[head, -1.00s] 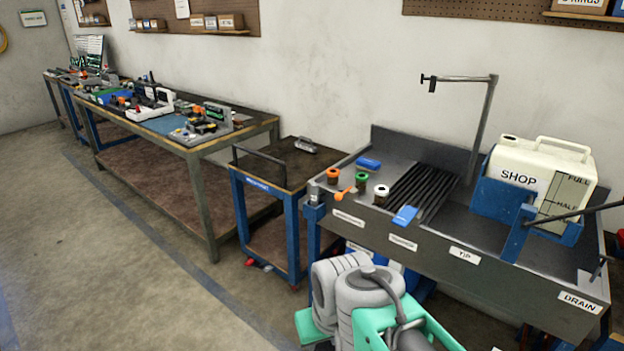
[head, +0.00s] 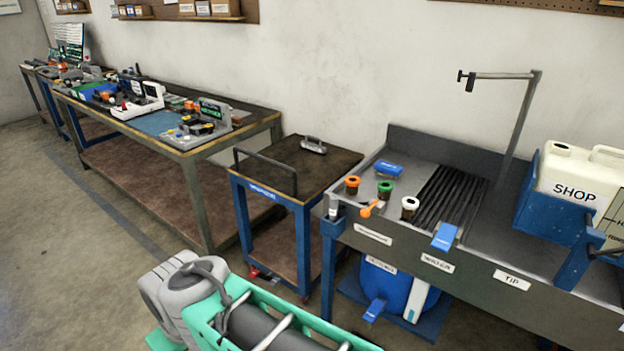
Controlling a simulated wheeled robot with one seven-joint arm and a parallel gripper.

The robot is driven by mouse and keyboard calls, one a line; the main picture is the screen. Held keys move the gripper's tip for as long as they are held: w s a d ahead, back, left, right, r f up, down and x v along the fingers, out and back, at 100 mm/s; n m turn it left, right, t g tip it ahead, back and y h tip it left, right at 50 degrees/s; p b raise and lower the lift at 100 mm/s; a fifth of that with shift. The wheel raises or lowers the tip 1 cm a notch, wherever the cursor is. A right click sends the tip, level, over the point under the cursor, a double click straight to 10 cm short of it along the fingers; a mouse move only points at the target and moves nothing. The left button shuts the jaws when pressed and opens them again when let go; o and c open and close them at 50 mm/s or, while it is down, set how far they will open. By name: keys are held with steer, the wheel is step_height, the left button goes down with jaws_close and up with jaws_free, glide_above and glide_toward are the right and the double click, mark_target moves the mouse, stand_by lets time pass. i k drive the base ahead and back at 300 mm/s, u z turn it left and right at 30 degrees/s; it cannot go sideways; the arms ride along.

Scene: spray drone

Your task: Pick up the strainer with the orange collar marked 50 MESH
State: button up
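The strainer with the orange collar (head: 352,185) stands upright on the left part of the grey sink bench (head: 440,277). Beside it to the right stand a strainer with a green collar (head: 385,190) and one with a white collar (head: 409,207). The mesh markings are too small to read. My grey and green arm shows at the bottom of the head view, in front of the bench. My gripper is outside the view.
An orange tool (head: 371,208) lies at the bench's front edge, and a blue block (head: 389,170) lies behind the strainers. A black ribbed rack (head: 450,200) is to their right. A cart (head: 300,170) stands left of the bench. A jug (head: 580,180) sits far right. Floor at left is clear.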

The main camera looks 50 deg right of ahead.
mark_target(352, 182)
steer(key=z, duration=0.05)
steer(key=i, duration=0.85)
steer(key=z, duration=0.95)
steer(key=i, duration=0.8)
steer(key=z, duration=0.75)
